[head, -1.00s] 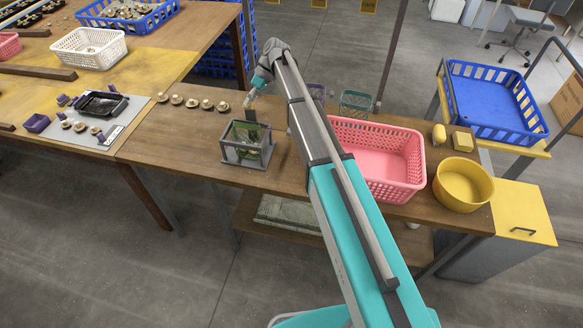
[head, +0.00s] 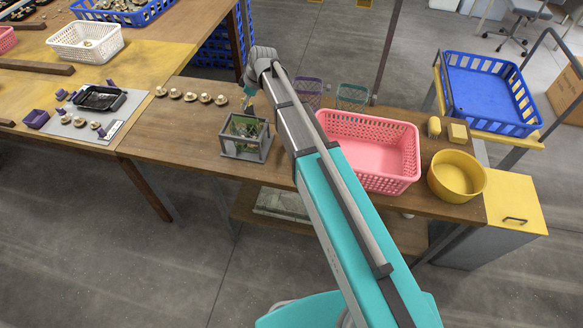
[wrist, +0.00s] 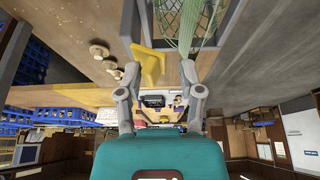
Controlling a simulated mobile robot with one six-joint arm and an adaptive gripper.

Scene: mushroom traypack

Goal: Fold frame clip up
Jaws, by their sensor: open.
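The grey frame (head: 238,153) stands on the wooden table with green net bags (head: 250,127) in it. In the wrist view, the frame (wrist: 129,22) and a green net bag (wrist: 190,20) show at the top. A yellow flap (wrist: 149,66), which looks like the frame clip, sticks out from the frame's edge. My gripper (head: 248,98) is just behind the frame. In the wrist view my gripper (wrist: 161,69) is open, with the flap between its fingertips, nearer the left one. I cannot tell whether they touch. The clip is not clear in the head view.
A row of mushrooms (head: 190,96) lies left of the frame. A pink basket (head: 370,125) stands to its right, with a yellow bowl (head: 457,183) beyond. A black tray (head: 98,98) lies on the grey mat at left. Bare table (head: 170,140) lies left of the frame.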

